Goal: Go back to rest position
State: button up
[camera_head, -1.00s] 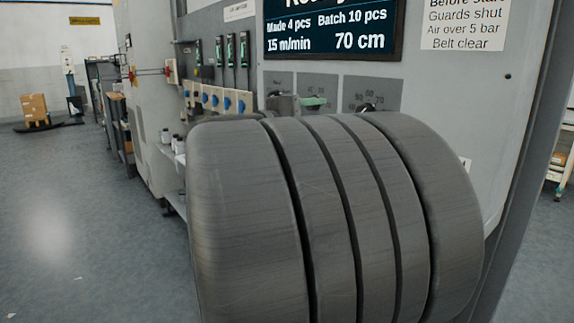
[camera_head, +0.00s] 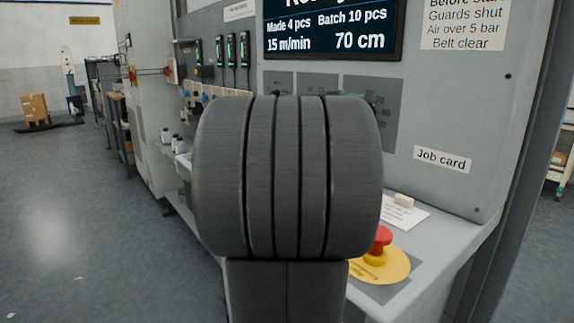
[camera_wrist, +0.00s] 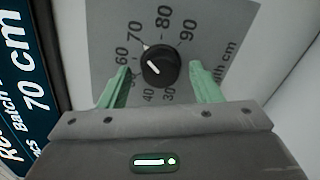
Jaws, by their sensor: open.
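My gripper (camera_wrist: 159,78) is open in the wrist view, with one green finger on each side of the picture. A black round knob (camera_wrist: 161,66) on a grey dial plate (camera_wrist: 215,45) shows between the fingers, with visible gaps to both. I cannot tell its depth from the fingertips. The knob's white line points up and left, towards the 60 to 70 side of the scale. In the head view my own arm hides the gripper and the knob. The screen (camera_head: 335,28) there reads 70 cm.
A red stop button (camera_head: 381,240) on a yellow base and a paper sheet (camera_head: 405,214) lie on the ledge right of my arm. A machine panel (camera_head: 460,115) stands close ahead. Open floor (camera_head: 90,220) lies to the left, with boxes (camera_head: 35,107) far back.

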jog(key=n+p, duration=1.3)
jog(key=p, duration=1.1)
jog(key=shift+d+n, duration=0.1)
jog(key=shift+n, duration=0.3)
jog(key=shift+n+p, duration=0.3)
jog(key=shift+p, duration=0.3)
